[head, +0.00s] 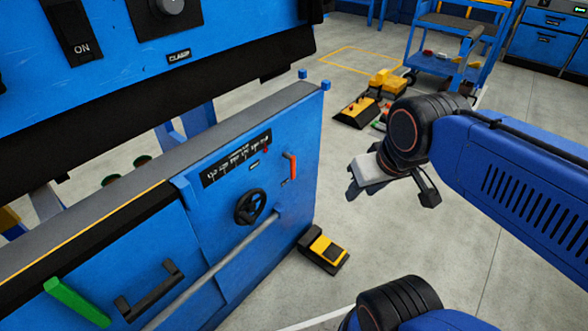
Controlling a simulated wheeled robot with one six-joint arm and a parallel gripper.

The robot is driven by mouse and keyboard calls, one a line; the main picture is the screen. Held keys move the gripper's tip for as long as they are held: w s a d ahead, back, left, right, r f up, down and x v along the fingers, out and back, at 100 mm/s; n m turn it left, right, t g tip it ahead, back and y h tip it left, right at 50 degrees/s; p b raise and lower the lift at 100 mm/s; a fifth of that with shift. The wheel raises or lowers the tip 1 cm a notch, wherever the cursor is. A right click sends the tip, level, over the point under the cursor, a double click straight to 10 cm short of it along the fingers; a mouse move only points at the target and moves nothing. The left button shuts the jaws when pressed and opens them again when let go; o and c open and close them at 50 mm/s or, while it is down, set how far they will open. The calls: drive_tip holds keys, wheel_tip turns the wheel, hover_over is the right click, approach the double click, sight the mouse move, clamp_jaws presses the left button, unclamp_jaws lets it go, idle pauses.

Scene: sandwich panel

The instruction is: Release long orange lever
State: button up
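The orange lever (291,165) sits on the right part of the blue machine's front panel, beside a black scale strip. Its bar stands roughly upright, with a short bent top end. My gripper (353,190) is in the air to the right of the lever and apart from it, with clear space between them. The fingers point down and left and are small and dark here. I cannot tell whether they are open or shut. Nothing shows between them.
The blue machine (262,204) carries a black handwheel (250,207), a black handle (149,290), a grey bar and a green handle (76,302). A yellow-black pedal (326,250) is on the floor. A blue cart (440,60) stands behind. Grey floor is open at right.

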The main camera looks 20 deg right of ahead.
drive_tip(key=shift+w, duration=0.15)
clamp_jaws()
drive_tip(key=w+d+f+n+g+y, duration=0.1)
drive_tip(key=w+d+f+n+y, duration=0.1)
drive_tip(key=w, duration=0.8)
drive_tip(key=w+d+f+n+g+y, duration=0.1)
drive_tip(key=w+d+f+n+y, duration=0.1)
drive_tip(key=w, duration=0.8)
drive_tip(key=w+d+f+n+g+y, duration=0.1)
drive_tip(key=w+f+n+g+y, duration=0.1)
drive_tip(key=w, duration=0.8)
drive_tip(key=shift+d+f+n+y, duration=0.4)
drive_tip(key=shift+f+n+y, duration=0.3)
drive_tip(key=shift+f+n, duration=0.25)
drive_tip(key=shift+w, duration=0.1)
